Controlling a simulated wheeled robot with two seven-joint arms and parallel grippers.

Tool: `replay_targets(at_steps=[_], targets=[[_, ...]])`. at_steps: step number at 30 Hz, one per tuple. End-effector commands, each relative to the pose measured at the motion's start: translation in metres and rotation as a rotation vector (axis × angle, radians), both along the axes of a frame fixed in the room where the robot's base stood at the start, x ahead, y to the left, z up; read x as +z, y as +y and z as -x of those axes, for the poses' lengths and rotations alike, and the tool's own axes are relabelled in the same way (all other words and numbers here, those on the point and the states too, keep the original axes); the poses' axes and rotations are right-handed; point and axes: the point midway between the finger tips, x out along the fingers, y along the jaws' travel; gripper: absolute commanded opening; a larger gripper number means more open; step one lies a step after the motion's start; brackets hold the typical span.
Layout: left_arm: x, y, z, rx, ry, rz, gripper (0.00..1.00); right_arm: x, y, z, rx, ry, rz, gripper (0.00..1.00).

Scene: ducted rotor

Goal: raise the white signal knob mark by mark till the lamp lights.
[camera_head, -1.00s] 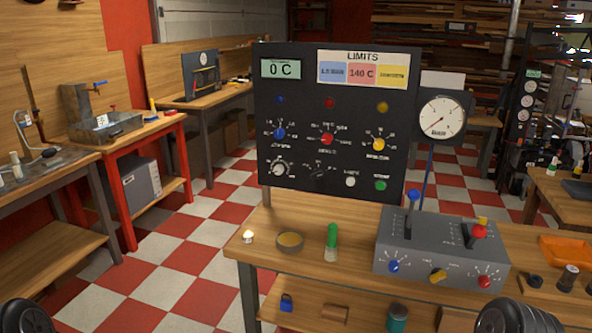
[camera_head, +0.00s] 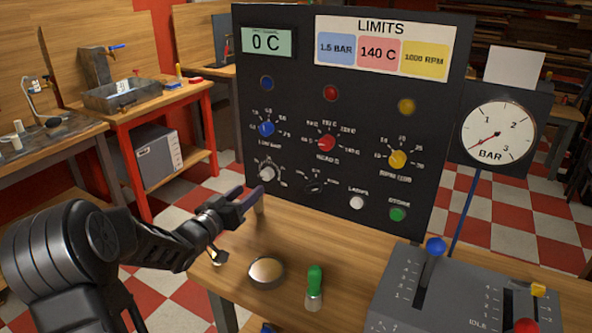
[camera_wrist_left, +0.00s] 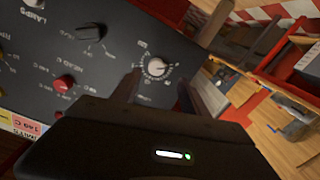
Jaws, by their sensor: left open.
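The white knob (camera_head: 267,173) is at the lower left of the black panel (camera_head: 360,90), with a ring of small marks around it too small to read. It also shows in the left wrist view (camera_wrist_left: 157,69), between the fingers and beyond their tips. My left gripper (camera_head: 252,198) is open, close to the panel just below and left of the knob, and looks apart from it. The blue lamp (camera_head: 267,83), red lamp (camera_head: 331,93) and yellow lamp (camera_head: 407,106) on the panel look dark. My right gripper is out of view.
Blue (camera_head: 266,129), red (camera_head: 326,143) and yellow knobs (camera_head: 397,159) sit above and right. A round dish (camera_head: 266,272) and green-topped item (camera_head: 315,287) stand on the table. A grey lever box (camera_head: 420,300) is at right. The pressure gauge (camera_head: 497,131) reads near zero.

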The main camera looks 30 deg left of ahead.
Motion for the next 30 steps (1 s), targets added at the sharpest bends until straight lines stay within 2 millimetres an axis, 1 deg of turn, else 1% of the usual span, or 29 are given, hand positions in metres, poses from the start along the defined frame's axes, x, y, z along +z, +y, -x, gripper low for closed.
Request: replay_targets(at_steps=[2,5,14,17,20,23,30], targets=[[0.003,-0.004,0.0,-0.018,-0.017,0.029,0.52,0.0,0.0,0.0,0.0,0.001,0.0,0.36],[0.005,-0.005,0.0,-0.019,-0.023,0.053,0.52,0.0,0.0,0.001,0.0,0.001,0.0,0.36],[0.004,-0.005,-0.001,-0.018,-0.022,0.056,0.52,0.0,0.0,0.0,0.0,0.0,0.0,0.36],[0.004,-0.005,-0.005,-0.019,-0.022,0.055,0.52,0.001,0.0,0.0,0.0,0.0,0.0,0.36],[0.005,-0.006,-0.014,-0.021,-0.023,0.055,0.52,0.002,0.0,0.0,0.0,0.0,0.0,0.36],[0.005,-0.005,-0.028,-0.019,-0.022,0.056,0.52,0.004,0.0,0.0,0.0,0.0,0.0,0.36],[0.005,-0.004,-0.065,-0.019,-0.022,0.055,0.52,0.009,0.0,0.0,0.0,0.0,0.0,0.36]])
